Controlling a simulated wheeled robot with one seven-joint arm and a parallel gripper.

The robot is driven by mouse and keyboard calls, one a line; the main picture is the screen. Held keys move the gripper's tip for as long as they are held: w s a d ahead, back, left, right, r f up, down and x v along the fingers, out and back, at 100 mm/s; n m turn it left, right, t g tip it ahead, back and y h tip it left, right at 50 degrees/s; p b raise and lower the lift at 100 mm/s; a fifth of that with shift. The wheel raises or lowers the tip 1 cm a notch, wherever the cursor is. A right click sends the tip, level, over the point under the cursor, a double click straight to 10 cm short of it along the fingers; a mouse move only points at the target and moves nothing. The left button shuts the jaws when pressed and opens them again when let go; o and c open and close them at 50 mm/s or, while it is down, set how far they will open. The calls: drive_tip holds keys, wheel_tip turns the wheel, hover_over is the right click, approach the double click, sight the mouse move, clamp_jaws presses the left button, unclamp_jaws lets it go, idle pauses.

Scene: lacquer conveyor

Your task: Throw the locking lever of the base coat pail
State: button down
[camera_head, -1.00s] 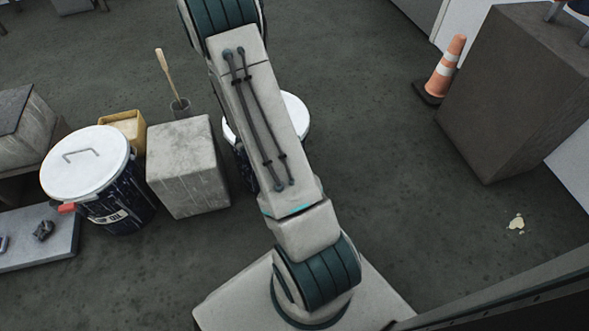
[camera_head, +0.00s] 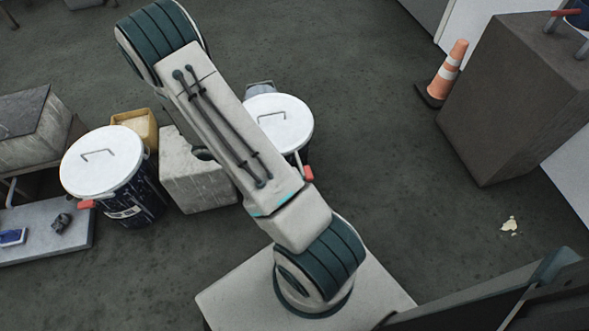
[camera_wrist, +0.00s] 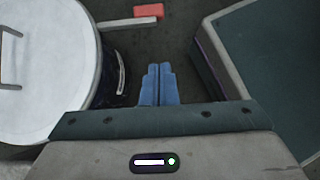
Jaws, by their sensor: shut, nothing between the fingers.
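Two dark pails with white lids show in the head view: a left pail (camera_head: 102,163) with a red-tipped lever (camera_head: 86,204), and a middle pail (camera_head: 278,121) with a red-tipped lever (camera_head: 308,174), partly behind my arm. I cannot read which is base coat. In the wrist view a white lid (camera_wrist: 45,65) fills the left side. A grey lever with a red grip (camera_wrist: 148,12) sticks out from its rim. My gripper (camera_wrist: 158,68) has blue fingers, shut and empty, beside that pail and apart from the lever. My gripper is hidden in the head view.
A pale concrete block (camera_head: 193,178) stands between the pails, with a yellow container (camera_head: 137,126) behind. A low grey slab (camera_head: 45,235) with small items lies at left. A traffic cone (camera_head: 448,70) and large dark block (camera_head: 515,105) stand at right. Open floor lies between.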

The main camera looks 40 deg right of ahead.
drive_tip(key=s+d+f+h+b, duration=0.1)
drive_tip(key=s+d+f+b, duration=0.2)
drive_tip(key=d+f, duration=0.4)
drive_tip(key=shift+s+d+f+h+b, duration=0.15)
drive_tip(key=shift+s+d+h+b, duration=0.2)
drive_tip(key=shift+d+b, duration=0.55)
drive_tip(key=shift+d, duration=0.25)
